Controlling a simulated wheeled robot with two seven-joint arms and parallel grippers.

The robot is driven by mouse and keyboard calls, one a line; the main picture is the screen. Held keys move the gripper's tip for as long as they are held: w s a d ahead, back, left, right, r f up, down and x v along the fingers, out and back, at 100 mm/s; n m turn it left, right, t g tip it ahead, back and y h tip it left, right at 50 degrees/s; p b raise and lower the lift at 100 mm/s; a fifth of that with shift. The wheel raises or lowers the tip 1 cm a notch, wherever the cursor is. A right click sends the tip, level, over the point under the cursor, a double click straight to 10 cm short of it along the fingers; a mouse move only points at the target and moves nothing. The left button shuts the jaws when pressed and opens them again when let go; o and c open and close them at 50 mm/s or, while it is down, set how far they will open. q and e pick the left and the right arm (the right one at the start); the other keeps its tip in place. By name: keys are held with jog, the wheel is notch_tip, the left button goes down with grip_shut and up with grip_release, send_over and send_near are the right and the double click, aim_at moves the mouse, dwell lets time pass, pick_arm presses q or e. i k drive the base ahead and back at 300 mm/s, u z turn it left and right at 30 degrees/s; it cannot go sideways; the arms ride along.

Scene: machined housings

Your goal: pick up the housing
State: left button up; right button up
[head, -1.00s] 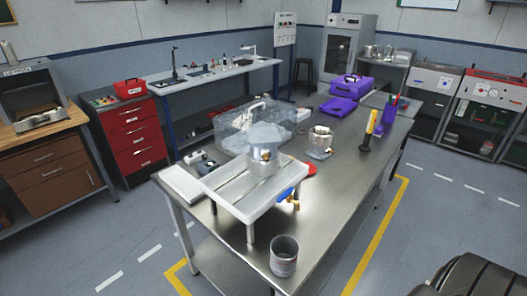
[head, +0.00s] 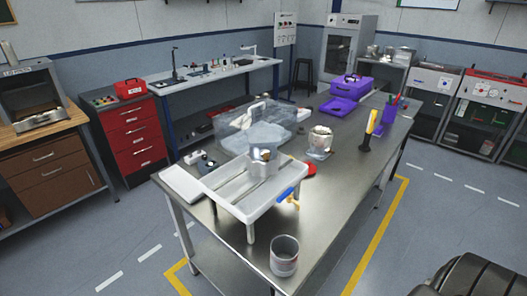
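I cannot tell for sure which part is the housing. A shiny metal part (head: 263,157) sits on the white raised tray (head: 228,203) at the near left of the metal table. A second silvery round part (head: 320,139) stands on the table to its right, with a pale patch around its base. A grey open cylinder (head: 284,254) stands upright near the table's front corner. Neither of my grippers is in view.
A clear plastic bin (head: 232,138) stands behind the tray. A yellow-handled tool (head: 368,128) stands upright at the right. Purple cases (head: 350,88) are at the far end. A white flat block (head: 182,184) lies at the left edge. The right front of the table is clear.

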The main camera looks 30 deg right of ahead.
aim_at(262, 159)
jog(key=u, duration=0.75)
jog(key=i, duration=2.45)
jog(key=z, duration=3.15)
jog(key=i, duration=0.2)
jog(key=u, duration=0.05)
